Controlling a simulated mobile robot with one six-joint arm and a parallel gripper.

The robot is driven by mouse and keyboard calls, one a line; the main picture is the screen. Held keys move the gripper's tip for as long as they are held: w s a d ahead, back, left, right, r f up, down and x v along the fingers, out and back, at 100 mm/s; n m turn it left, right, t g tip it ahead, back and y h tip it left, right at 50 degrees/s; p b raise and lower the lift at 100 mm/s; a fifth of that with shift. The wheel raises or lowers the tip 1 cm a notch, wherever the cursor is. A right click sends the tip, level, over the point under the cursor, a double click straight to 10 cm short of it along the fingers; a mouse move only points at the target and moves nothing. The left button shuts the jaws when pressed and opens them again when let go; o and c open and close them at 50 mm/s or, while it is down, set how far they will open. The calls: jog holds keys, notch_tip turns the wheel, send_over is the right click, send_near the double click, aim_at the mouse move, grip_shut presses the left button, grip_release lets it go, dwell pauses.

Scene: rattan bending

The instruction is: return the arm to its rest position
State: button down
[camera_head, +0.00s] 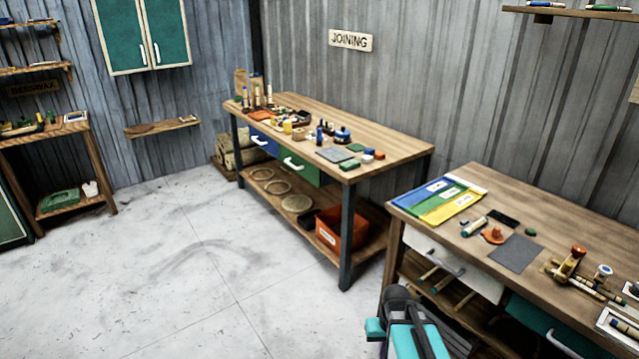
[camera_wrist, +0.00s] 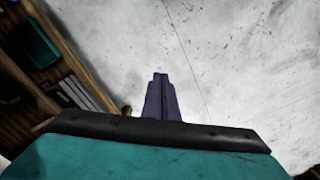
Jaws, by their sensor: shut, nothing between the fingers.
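My gripper (camera_wrist: 161,77) shows in the wrist view as two dark fingers pressed together, with nothing between them. It points out over the bare concrete floor (camera_wrist: 240,50). In the head view only a teal and black part of my arm (camera_head: 408,335) shows at the bottom edge, beside the front of the right workbench; the fingertips cannot be made out there.
The right workbench (camera_head: 572,240) stands close to my arm; its wooden frame and shelf also show at left in the wrist view (camera_wrist: 75,75). Another workbench (camera_head: 395,141) under the JOINING sign (camera_head: 350,41) holds several tools. Open floor (camera_head: 190,270) lies to the left.

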jog(key=s+a+f+g+b, duration=0.1)
jog(key=s+f+g, duration=0.2)
jog(key=s+f, duration=0.7)
jog(key=s+a+f+g+b, duration=0.1)
jog(key=s+f+g, duration=0.1)
jog(key=s+f, duration=0.9)
jog(key=s, duration=0.6)
jog(key=shift+s+g, duration=0.25)
jog(key=shift+g, duration=0.15)
